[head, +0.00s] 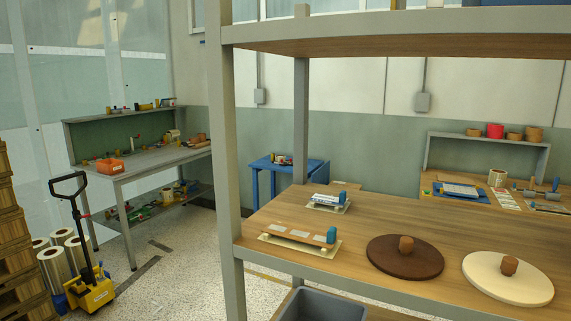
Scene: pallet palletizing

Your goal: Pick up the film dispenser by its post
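I cannot tell for sure which thing is the film dispenser. On the wooden shelf lie a dark brown disc (381,262) and a cream disc (487,287), each with a short brown upright post at its middle. Left of them is a flat tan block (288,233) with pale patches and a blue upright piece at its right end, on a cream sheet. A similar smaller white item (324,201) with a blue piece lies behind it. Neither of my grippers is in view.
A grey shelf post (226,160) and an upper shelf board (420,44) frame the wooden shelf (440,225). A grey bin (318,306) is below. At left are a yellow pallet jack (90,295), white rolls (54,272), stacked wooden pallets (12,250) and a cluttered workbench (150,160).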

